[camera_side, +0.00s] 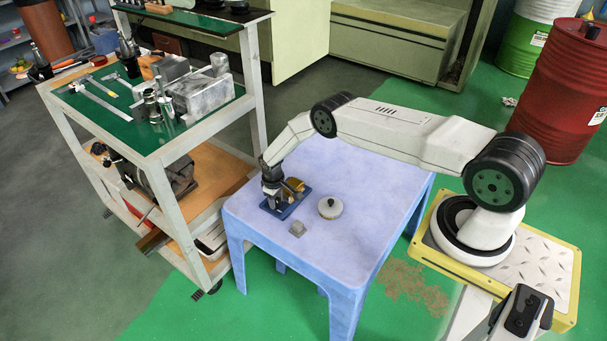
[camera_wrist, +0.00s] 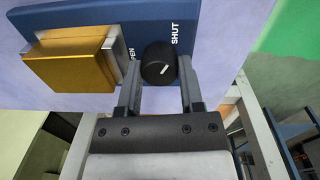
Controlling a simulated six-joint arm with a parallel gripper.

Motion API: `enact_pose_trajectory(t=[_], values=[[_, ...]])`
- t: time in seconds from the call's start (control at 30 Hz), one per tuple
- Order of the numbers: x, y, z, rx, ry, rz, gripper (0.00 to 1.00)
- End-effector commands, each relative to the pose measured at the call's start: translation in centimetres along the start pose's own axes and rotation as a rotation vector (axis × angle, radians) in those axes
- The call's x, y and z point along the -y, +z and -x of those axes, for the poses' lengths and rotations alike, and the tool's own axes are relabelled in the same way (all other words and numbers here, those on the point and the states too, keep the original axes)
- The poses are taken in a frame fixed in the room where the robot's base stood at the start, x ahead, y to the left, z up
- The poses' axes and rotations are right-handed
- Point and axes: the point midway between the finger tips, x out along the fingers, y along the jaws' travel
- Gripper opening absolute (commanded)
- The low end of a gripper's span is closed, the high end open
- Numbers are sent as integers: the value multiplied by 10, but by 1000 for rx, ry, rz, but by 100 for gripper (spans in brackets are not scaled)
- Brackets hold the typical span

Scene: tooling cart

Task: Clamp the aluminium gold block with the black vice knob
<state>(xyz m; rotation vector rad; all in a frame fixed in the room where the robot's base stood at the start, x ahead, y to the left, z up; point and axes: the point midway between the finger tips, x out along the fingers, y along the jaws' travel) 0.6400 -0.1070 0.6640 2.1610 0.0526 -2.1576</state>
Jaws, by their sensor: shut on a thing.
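The aluminium gold block (camera_wrist: 68,66) sits at the left on the blue vice base (camera_wrist: 105,14) in the wrist view. It also shows in the side view (camera_side: 294,185), beside my gripper (camera_side: 270,184). The black vice knob (camera_wrist: 155,62) is right of the block, between printed words; one reads SHUT and the other is partly covered. A white mark shows on the knob. My gripper (camera_wrist: 160,72) has one finger on each side of the knob and is shut on it. Pale parts show beside the block, but I cannot tell whether they press on it.
The vice stands on a pale blue table (camera_side: 375,190). A white round piece (camera_side: 330,208) with a dark top and a small grey block (camera_side: 297,229) lie near it. A tooling cart (camera_side: 170,150) stands left of the table. The table's right side is clear.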

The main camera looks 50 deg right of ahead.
Motion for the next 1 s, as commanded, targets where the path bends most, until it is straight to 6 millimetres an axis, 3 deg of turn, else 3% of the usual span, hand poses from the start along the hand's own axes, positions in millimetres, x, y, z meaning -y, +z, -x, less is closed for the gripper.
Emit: enact_pose_trajectory(t=[0.33, 0.37, 0.4, 1.0], values=[[0, 0, 0, 0, 0, -22, 0], [0, 0, 0, 0, 0, -22, 57], [0, 0, 0, 0, 0, -21, 63], [0, -1, 10, 0, 0, -21, 63]])
